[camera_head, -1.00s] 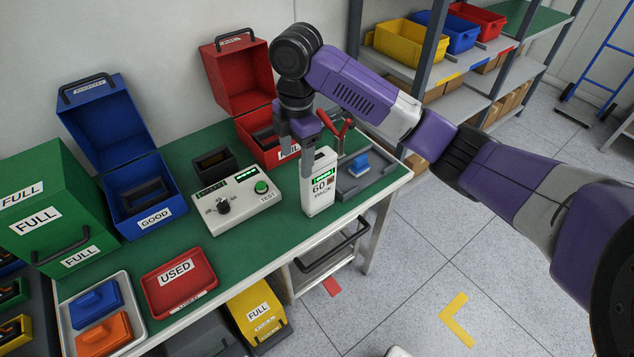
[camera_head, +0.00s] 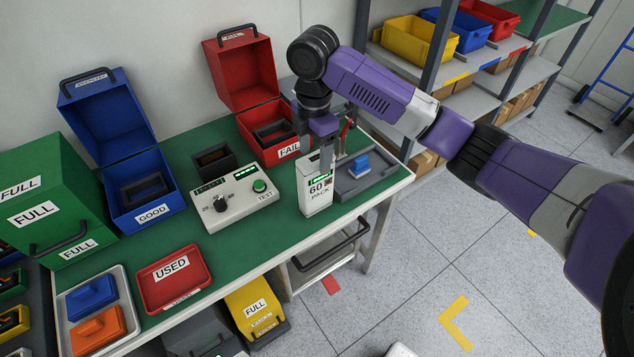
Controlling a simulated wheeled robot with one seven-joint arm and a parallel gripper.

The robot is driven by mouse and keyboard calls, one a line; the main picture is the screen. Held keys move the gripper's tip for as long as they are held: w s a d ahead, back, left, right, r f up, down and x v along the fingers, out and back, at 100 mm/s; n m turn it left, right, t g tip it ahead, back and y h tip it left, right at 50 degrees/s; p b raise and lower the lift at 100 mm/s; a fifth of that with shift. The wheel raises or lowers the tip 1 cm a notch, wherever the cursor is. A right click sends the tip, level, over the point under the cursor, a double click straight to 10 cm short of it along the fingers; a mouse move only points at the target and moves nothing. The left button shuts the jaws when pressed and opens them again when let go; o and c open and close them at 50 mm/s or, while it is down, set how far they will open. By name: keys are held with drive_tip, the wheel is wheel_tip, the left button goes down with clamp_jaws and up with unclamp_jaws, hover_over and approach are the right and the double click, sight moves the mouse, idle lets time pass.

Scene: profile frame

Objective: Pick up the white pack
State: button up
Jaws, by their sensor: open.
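The white pack (camera_head: 316,196) stands upright on the green-topped bench, right of the tester. Its front reads "60 PACK" and has a small green display near the top. My gripper (camera_head: 327,160) points down at the pack's top, with a grey finger showing at its upper right. The gripper is open. The arm comes in from the right. I cannot tell whether the fingers touch the pack or stand on both sides of it.
The tester (camera_head: 234,198) with a green button stands left of the pack. A grey tray (camera_head: 372,184) with a blue piece lies close on the right. The open red FAIL box (camera_head: 288,150) is behind, the blue GOOD box (camera_head: 150,213) farther left. A red USED tray (camera_head: 174,278) lies in front.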

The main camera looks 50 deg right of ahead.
sight(316, 184)
drive_tip(key=shift+s+f+p, duration=0.1)
drive_tip(key=shift+f+p, duration=0.65)
drive_tip(key=shift+f, duration=2)
drive_tip(key=shift+d, duration=0.1)
clamp_jaws()
